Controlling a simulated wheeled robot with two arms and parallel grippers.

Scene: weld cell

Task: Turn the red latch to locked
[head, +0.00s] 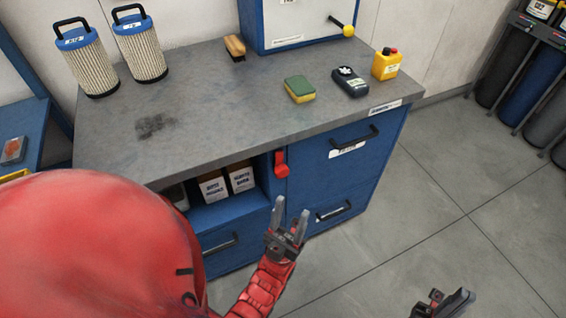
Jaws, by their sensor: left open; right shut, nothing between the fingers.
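The red latch (281,164) is on the front of the blue workbench, just under the worktop edge, between the open shelf and the drawers. Its handle looks roughly upright, with the wider end low; I cannot read any lock marking. My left gripper (292,206) is open and empty, fingers pointing up in the picture, below the latch and apart from it. My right gripper (461,298) is shut and empty at the bottom edge, over the floor to the right, far from the latch.
Drawer handles (354,136) stick out right of the latch. Boxes (213,187) sit in the shelf.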

